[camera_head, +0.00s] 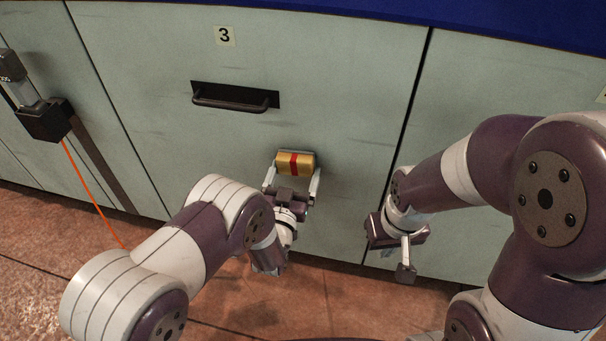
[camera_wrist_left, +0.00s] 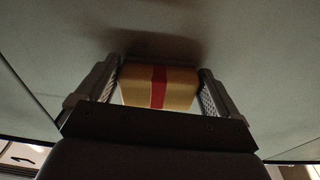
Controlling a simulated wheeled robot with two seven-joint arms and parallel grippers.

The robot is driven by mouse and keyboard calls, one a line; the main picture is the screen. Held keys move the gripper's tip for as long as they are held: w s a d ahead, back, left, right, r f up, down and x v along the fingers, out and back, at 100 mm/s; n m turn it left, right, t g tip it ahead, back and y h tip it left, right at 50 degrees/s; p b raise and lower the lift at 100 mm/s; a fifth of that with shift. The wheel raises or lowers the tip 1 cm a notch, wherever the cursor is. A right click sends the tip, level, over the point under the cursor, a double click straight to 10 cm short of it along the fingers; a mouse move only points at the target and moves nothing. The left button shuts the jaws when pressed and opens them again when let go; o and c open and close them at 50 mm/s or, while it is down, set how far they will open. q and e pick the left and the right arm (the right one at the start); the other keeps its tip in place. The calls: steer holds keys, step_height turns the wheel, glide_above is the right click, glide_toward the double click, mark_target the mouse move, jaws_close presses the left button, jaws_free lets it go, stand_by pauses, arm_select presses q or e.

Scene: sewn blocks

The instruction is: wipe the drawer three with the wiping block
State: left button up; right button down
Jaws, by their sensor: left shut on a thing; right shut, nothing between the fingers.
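Drawer three (camera_head: 345,100) is a pale grey-green front with a "3" label (camera_head: 224,36) and a dark recessed handle (camera_head: 236,98). My left gripper (camera_head: 293,170) is shut on the wiping block (camera_head: 283,164), a tan block with a red band. The block is below and right of the handle, at or close to the drawer front; I cannot tell whether it touches. In the left wrist view the block (camera_wrist_left: 171,87) sits between both fingers, with a dark shadow on the pale surface above it. My right gripper (camera_head: 405,270) is shut and empty, low at the right.
A dark device (camera_head: 44,120) with an orange cable (camera_head: 90,190) is on the front at the far left. A blue countertop edge (camera_head: 480,22) runs along the top. The floor is reddish tile (camera_head: 250,305). Dark gaps separate the fronts.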

mark_target(331, 162)
arm_select(q)
steer(key=shift+w+a, duration=0.25)
steer(key=shift+a, duration=0.3)
steer(key=shift+w+a, duration=0.2)
steer(key=shift+a, duration=0.35)
steer(key=shift+r+p, duration=0.85)
steer(key=shift+s+d+f, duration=0.1)
steer(key=shift+s+d, duration=0.05)
steer(key=shift+d, duration=0.35)
steer(key=shift+s+d+f, duration=0.1)
steer(key=shift+s+d, duration=0.05)
steer(key=shift+d, duration=0.35)
steer(key=shift+s+d+r+b, duration=0.2)
steer(key=shift+d+b, duration=0.1)
steer(key=shift+d, duration=0.35)
steer(key=shift+s+d+f, duration=0.1)
steer(key=shift+s+d, duration=0.2)
steer(key=shift+d, duration=0.5)
steer(key=shift+s+d, duration=0.25)
steer(key=shift+d, duration=0.55)
steer(key=shift+s+d+b, duration=0.2)
steer(key=shift+s+d, duration=0.05)
steer(key=shift+d, duration=0.55)
steer(key=shift+s+d+b, duration=0.2)
steer(key=shift+d, duration=0.55)
